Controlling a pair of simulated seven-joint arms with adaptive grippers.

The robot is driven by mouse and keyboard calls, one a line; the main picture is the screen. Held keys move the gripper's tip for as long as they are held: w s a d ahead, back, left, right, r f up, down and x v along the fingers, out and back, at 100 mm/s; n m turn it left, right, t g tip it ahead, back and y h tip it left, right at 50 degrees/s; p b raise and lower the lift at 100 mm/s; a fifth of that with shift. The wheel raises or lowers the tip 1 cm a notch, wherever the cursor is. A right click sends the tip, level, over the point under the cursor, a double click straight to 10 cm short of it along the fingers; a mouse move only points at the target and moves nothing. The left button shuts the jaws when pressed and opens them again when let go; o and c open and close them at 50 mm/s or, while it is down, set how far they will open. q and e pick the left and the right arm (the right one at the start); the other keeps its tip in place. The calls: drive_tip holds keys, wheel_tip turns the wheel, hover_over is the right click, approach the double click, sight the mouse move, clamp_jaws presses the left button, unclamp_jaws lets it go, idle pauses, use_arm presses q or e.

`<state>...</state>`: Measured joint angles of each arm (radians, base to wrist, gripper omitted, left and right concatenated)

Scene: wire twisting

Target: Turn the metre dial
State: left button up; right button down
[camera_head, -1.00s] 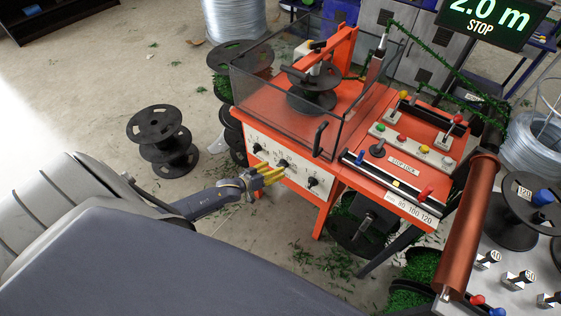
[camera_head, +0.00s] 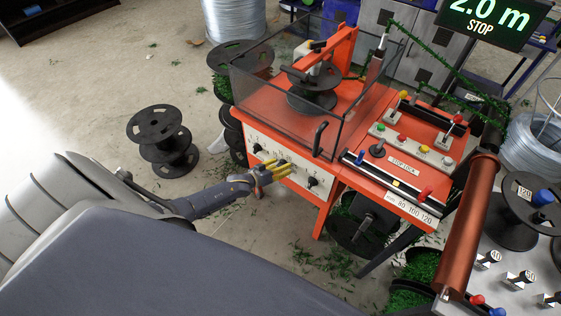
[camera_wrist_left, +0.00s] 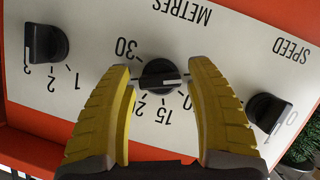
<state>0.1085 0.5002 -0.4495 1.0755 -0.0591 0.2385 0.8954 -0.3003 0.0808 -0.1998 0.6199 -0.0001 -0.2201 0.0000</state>
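The metre dial is a black knob with a white mark on a white panel (camera_wrist_left: 225,30) lettered METRES. In the left wrist view the dial (camera_wrist_left: 160,75) stands between the two yellow fingers of my left gripper (camera_wrist_left: 160,68). The fingers are apart, with narrow gaps on both sides of the knob. The dial's white mark points to the right in that view. Some scale numbers are hidden by the fingers. In the head view my left gripper (camera_head: 270,172) is at the front panel of the orange machine, partly covering the dial. My right gripper does not show.
Another black knob (camera_wrist_left: 46,43) and the SPEED knob (camera_wrist_left: 268,112) flank the dial. A clear guard box (camera_head: 280,95) with a handle stands above the panel. A screen (camera_head: 487,20) reads 2.0 m STOP. Black spools (camera_head: 158,125) stand on the floor at left.

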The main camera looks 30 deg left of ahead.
use_arm(q)
drive_tip(key=c, duration=1)
drive_tip(key=m+y, duration=0.2)
drive_tip(key=m, duration=0.1)
drive_tip(key=shift+d, duration=0.15)
drive_tip(key=m+y, duration=0.2)
drive_tip(key=m, duration=0.1)
drive_tip(key=shift+y, duration=0.3)
drive_tip(key=m+t+y, duration=0.1)
drive_tip(key=m+y, duration=0.1)
drive_tip(key=m, duration=0.1)
drive_tip(key=shift+d+f, duration=0.1)
drive_tip(key=shift+m+t+y, duration=0.6)
drive_tip(key=shift+m, duration=1.1)
